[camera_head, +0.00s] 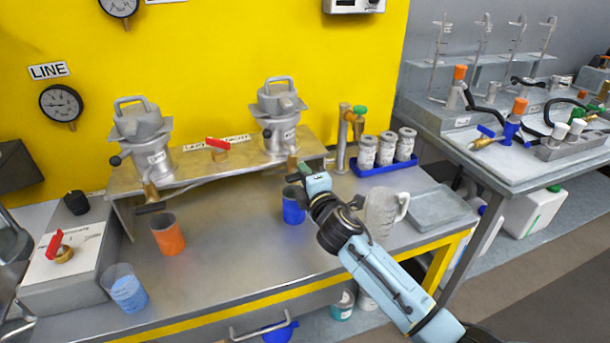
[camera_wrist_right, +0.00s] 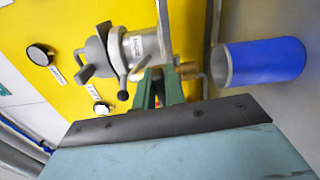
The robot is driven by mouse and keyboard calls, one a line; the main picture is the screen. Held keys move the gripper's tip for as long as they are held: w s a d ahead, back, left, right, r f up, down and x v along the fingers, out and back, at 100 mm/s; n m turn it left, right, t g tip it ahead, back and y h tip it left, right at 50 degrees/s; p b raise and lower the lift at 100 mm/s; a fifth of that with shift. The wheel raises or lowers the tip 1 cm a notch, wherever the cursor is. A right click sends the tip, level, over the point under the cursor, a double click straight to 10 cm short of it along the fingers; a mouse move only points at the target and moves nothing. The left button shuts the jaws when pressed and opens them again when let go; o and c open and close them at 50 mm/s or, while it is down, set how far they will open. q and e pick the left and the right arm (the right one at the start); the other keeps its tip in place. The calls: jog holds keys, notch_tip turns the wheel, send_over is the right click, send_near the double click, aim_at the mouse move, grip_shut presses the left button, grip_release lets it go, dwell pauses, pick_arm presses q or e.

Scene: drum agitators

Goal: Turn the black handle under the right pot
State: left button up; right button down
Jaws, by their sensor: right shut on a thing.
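The right pot (camera_head: 278,115) is a grey metal vessel with a top handle. It stands on the raised metal shelf against the yellow wall. A brass tap (camera_head: 292,160) hangs below it. The black handle (camera_head: 292,178) shows only as a small dark piece under this tap, partly covered by my right gripper (camera_head: 306,177). My right gripper is shut on the handle. In the right wrist view the green fingers (camera_wrist_right: 152,90) reach to the tap, and the handle between them is hardly visible. My left gripper is not in view.
A blue cup (camera_head: 293,206) stands under the tap, close to my right gripper. A glass jug (camera_head: 382,212) stands just right of the gripper. The left pot (camera_head: 144,138) has an orange cup (camera_head: 167,234) below it. The counter between the cups is clear.

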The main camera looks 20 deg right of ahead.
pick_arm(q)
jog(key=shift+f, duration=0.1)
pick_arm(e)
jog(key=shift+f+m, duration=0.1)
jog(key=shift+m, duration=0.3)
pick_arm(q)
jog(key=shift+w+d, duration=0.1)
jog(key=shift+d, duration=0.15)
pick_arm(e)
jog(key=c, duration=1.5)
grip_release()
jog(key=shift+o, duration=0.2)
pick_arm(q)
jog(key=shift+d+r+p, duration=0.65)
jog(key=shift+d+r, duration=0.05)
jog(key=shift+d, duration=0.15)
pick_arm(e)
jog(key=s, duration=1.3)
jog(key=shift+s+d, duration=0.2)
jog(key=shift+d, duration=0.05)
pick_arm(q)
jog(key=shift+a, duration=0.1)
